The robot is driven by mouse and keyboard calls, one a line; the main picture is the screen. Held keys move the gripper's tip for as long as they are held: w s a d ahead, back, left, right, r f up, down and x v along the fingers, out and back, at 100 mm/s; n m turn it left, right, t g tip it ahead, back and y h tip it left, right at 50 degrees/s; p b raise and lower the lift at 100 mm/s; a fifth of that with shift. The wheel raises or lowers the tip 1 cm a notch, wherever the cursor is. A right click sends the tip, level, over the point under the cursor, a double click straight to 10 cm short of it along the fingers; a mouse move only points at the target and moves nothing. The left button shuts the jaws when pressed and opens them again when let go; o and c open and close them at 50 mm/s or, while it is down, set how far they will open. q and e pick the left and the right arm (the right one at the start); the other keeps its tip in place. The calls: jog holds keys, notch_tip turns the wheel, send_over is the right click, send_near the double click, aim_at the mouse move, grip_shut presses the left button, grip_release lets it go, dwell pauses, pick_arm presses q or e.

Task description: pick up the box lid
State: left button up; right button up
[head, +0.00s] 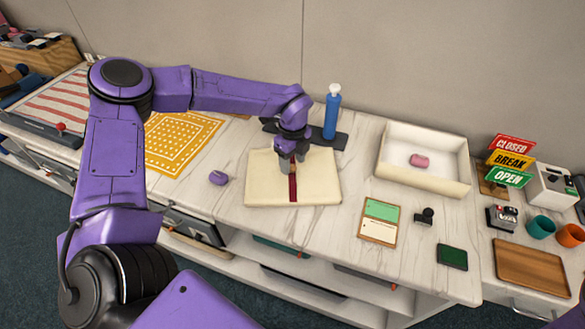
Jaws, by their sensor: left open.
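The box lid (318,180) is a flat cream-coloured square with a dark red strip down its middle. It lies on the marble-topped counter. My left gripper (289,168) points down at the strip near the lid's upper middle, with its jaws open. I cannot tell whether the fingers touch the strip. A matching open cream box (452,186) stands to the right with a pink object (419,160) inside. My right gripper is not in view.
A blue bottle (331,115) stands on a dark base behind the lid. A purple mouse-like object (218,178) and a yellow patterned cloth (178,140) lie to the left. A green-and-cream card tray (379,222) lies to the right.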

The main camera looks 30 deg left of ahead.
pick_arm(q)
jog(key=shift+s+a+f, duration=0.1)
jog(key=shift+f, duration=0.55)
grip_shut()
jog(key=shift+r, duration=0.15)
